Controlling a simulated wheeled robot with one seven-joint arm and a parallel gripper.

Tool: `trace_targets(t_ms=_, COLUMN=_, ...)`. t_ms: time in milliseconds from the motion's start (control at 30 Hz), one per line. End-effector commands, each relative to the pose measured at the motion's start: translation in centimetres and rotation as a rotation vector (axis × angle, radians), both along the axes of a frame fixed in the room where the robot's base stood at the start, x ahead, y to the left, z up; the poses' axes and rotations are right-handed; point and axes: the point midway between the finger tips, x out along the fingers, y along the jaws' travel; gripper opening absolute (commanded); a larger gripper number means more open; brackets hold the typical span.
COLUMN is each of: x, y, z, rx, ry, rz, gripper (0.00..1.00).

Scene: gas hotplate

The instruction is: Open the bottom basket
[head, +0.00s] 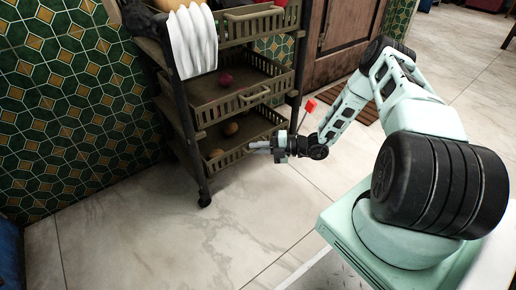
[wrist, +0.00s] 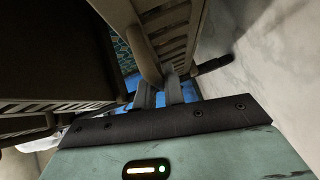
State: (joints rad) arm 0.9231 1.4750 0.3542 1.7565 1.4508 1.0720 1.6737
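In the wrist view, the basket's handle (wrist: 146,50) runs down to the fingertips of my gripper (wrist: 160,86). A narrow gap shows between the two fingers, and the handle's end lies at their tips. I cannot tell whether the fingers are pressed on it. Part of the basket's front is hidden behind my gripper.
The middle basket (head: 233,106), with a dark red item (head: 225,80), is above, and the top basket (head: 252,27) has a white cloth (head: 195,42) hanging beside it. A green tiled wall (head: 70,100) is at left. The tiled floor (head: 150,240) in front is clear.

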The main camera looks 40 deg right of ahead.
Motion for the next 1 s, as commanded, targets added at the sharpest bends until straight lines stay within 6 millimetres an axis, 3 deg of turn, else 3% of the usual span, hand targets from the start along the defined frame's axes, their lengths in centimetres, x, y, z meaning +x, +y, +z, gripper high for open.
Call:
trace_targets(t_ms=167, x=-0.2, y=0.0, z=0.1, rx=0.001, ry=-0.001, rz=0.0, gripper=0.0)
trace_targets(t_ms=367, x=-2.3, y=-0.1, z=0.4, rx=0.003, ry=0.002, rz=-0.003, gripper=0.0)
trace_targets(t_ms=1000, x=-16.4, y=-0.6, z=0.3, rx=0.003, ry=0.002, rz=-0.003, gripper=0.0)
